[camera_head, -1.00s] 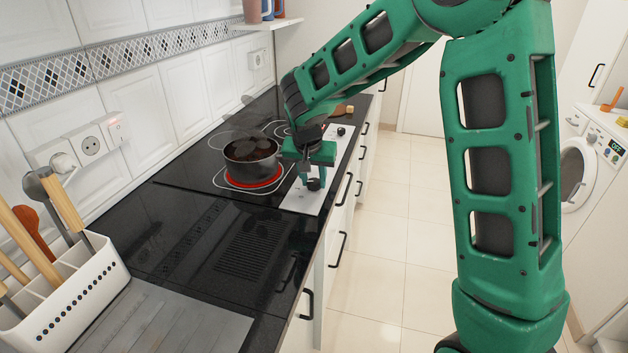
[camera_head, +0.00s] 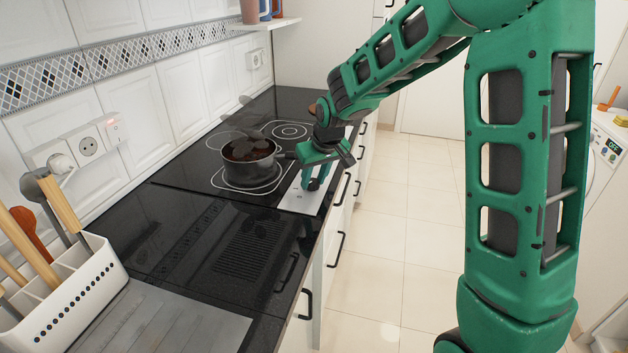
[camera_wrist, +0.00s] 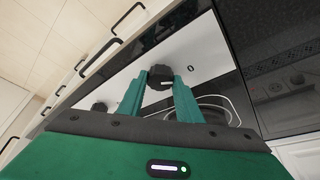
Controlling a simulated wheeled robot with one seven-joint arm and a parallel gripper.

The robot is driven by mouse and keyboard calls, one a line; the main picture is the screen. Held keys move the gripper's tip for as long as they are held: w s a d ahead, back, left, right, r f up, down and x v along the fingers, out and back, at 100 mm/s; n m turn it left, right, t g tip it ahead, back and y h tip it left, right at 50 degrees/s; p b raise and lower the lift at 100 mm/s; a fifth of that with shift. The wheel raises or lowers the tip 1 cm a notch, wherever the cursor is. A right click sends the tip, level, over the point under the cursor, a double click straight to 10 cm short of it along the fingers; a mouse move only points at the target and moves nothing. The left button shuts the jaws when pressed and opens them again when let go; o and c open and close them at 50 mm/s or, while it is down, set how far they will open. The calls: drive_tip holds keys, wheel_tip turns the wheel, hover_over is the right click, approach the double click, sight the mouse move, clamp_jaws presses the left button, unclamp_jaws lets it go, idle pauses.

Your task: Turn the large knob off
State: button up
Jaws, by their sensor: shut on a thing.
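The large knob (camera_wrist: 160,77) is black with a pale pointer mark and sits on a white control panel (camera_wrist: 192,50). In the wrist view my gripper (camera_wrist: 160,80) has its green fingers on either side of the knob, shut on it. A "0" mark is printed on the panel beside the knob. The burner ring under the dark pot (camera_head: 249,160) shows white, with no red glow.
The pot stands on the black cooktop (camera_head: 200,185) just left of my gripper. A second knob (camera_wrist: 99,107) is on the panel. A white utensil holder (camera_head: 65,290) stands at the near left. The tiled floor (camera_head: 400,240) at right is clear.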

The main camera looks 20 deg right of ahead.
drive_tip(key=shift+d, duration=0.1)
idle(0.3)
drive_tip(key=o, duration=1)
drive_tip(key=shift+o, duration=0.2)
drive_tip(key=shift+r, duration=0.1)
drive_tip(key=v, duration=0.7)
drive_tip(key=shift+r, duration=0.35)
drive_tip(key=shift+s, duration=0.15)
